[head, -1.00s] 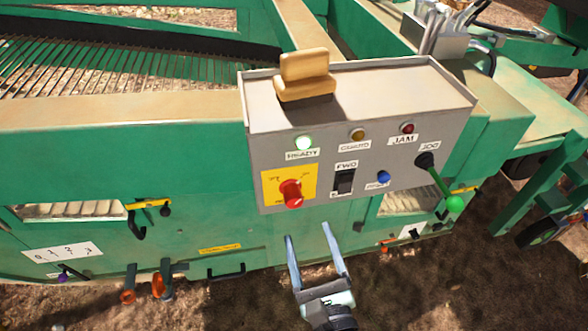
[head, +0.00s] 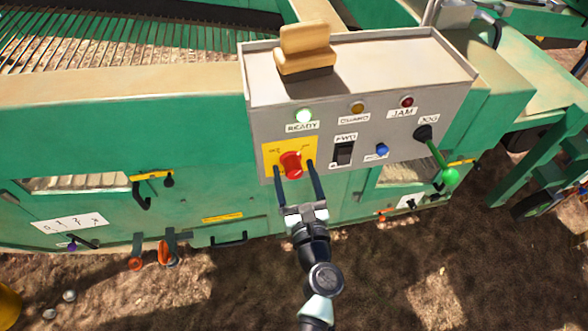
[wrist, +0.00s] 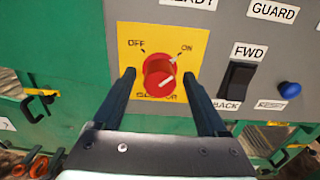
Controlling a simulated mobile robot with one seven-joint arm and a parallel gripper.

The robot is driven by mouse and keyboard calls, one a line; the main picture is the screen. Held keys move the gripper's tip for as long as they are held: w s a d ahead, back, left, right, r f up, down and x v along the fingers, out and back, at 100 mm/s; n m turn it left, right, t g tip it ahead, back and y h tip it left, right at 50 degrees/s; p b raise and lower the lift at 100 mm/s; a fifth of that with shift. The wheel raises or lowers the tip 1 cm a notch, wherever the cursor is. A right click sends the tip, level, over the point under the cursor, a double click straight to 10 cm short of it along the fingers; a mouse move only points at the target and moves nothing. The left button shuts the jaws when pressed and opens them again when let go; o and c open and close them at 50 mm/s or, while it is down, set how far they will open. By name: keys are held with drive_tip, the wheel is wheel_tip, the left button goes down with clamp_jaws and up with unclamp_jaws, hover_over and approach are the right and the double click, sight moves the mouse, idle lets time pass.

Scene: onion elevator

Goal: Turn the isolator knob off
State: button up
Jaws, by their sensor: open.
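The red isolator knob (head: 291,165) sits on a yellow plate (head: 269,157) at the lower left of the grey control box. In the wrist view the knob (wrist: 160,75) has a white pointer line aimed up and right, toward the ON label (wrist: 186,51). The OFF label (wrist: 136,43) is at the upper left of the plate. My gripper (head: 295,170) is open, with one finger on each side of the knob. In the wrist view gaps show between the fingers (wrist: 163,82) and the knob; I see no contact.
Right of the knob are the black FWD/BACK rocker (head: 343,153), the blue button (head: 382,150) and the green-tipped JOG lever (head: 449,176). A tan block-shaped item (head: 305,50) stands on top of the grey box (head: 375,78).

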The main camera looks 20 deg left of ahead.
drive_tip(key=shift+w+a, duration=0.25)
drive_tip(key=shift+w, duration=0.05)
drive_tip(key=shift+c, duration=0.3)
clamp_jaws()
